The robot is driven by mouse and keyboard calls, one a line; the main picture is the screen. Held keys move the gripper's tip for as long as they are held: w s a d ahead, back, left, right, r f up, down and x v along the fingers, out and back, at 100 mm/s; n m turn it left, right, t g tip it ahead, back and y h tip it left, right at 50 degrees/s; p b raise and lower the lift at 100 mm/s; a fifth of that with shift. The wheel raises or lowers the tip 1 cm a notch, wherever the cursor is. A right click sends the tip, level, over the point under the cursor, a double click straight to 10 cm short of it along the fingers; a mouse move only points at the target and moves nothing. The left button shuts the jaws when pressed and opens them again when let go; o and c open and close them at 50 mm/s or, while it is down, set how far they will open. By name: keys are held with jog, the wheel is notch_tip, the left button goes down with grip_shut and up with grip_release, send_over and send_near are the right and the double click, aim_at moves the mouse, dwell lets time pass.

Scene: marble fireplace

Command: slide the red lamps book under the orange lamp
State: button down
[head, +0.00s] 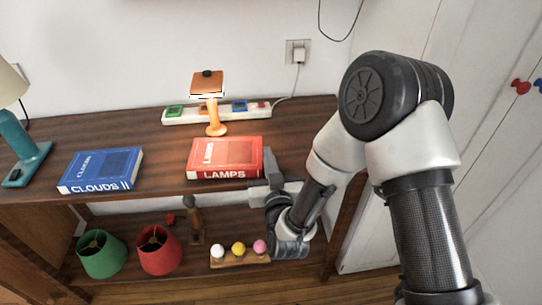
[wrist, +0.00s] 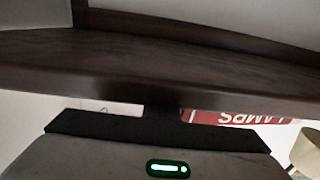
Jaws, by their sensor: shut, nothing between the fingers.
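The red lamps book (head: 225,160) lies flat on the upper wooden shelf near its front edge, its spine reading LAMPS toward the front. Part of it shows upside down in the wrist view (wrist: 235,117). The orange lamp (head: 214,117) stands upright just behind the book, with a squarish orange shade on top. My gripper (head: 271,160) is shut and empty, at the front edge of the shelf just right of the book. Whether it touches the book is unclear. In the wrist view the gripper (wrist: 160,113) is dark and its fingertips are hard to make out.
A blue clouds book (head: 100,165) and a teal lamp (head: 22,150) are on the left of the upper shelf (head: 160,185). A power strip (head: 180,115) runs behind the orange lamp. Green (head: 101,253) and red (head: 158,250) shades and a ball rack (head: 238,258) are below.

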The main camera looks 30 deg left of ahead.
jog(key=shift+s+a, duration=0.1)
jog(key=shift+a, duration=0.05)
jog(key=shift+s+a, duration=0.6)
jog(key=shift+a, duration=0.25)
jog(key=shift+w+d, duration=0.5)
jog(key=shift+d, duration=0.25)
jog(key=shift+w+d, duration=0.5)
jog(key=shift+d, duration=0.25)
jog(key=p+v, duration=0.3)
jog(key=v, duration=1.1)
jog(key=shift+a, duration=0.15)
jog(key=shift+s+r, duration=0.1)
jog(key=shift+s, duration=0.05)
